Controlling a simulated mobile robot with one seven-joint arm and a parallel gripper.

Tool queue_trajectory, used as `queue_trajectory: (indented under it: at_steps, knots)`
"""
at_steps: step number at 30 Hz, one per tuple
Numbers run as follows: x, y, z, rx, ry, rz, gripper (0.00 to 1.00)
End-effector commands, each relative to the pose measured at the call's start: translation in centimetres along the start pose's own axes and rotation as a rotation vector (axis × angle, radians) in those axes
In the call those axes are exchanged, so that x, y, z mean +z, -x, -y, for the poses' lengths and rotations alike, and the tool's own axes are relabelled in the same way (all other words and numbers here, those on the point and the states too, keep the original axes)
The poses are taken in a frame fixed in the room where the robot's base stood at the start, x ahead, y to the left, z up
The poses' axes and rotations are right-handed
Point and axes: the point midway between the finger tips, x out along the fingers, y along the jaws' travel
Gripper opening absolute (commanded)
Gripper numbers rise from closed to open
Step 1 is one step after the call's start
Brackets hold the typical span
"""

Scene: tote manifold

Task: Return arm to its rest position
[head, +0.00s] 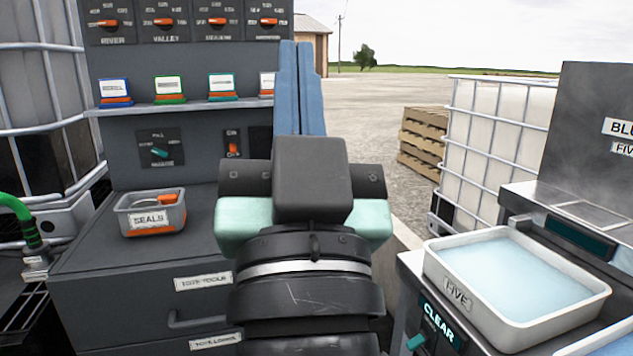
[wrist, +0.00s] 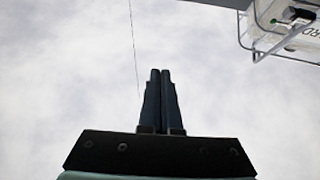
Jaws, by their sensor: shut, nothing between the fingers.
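My gripper (head: 299,88) shows in the head view at the middle, seen from behind, with its two long blue fingers side by side and pointing up. It is shut and empty. In the wrist view my gripper (wrist: 161,100) also shows with its dark fingers together against a grey, cloudy sky, and nothing is between them. The dark block and pale green sides of my wrist stand in front of part of the grey cabinet in the head view.
A grey cabinet (head: 140,270) with a SEALS bin (head: 152,212) and several coloured cards on a shelf (head: 190,107) stands left. A white tray of pale blue liquid (head: 441,270) sits right. Caged tanks (head: 497,130) and wooden pallets (head: 424,140) stand behind. Open paving lies beyond.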

Motion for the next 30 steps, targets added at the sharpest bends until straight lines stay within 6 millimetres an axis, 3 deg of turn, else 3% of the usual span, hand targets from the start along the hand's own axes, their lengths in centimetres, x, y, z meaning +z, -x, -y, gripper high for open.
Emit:
queue_trajectory:
  at_steps: [1, 2, 3, 24, 30]
  knots:
    - [-4.3, 0.7, -0.2, 0.029, 0.102, -0.083, 0.00]
    - [-6.5, 1.2, -0.4, 0.053, 0.165, -0.123, 0.00]
    - [-8.2, -0.5, -0.3, 0.058, 0.175, -0.116, 0.00]
    - [-24.1, -15.0, 1.5, 0.051, 0.159, -0.104, 0.00]
    - [-27.1, -17.6, 1.8, 0.051, 0.158, -0.103, 0.00]
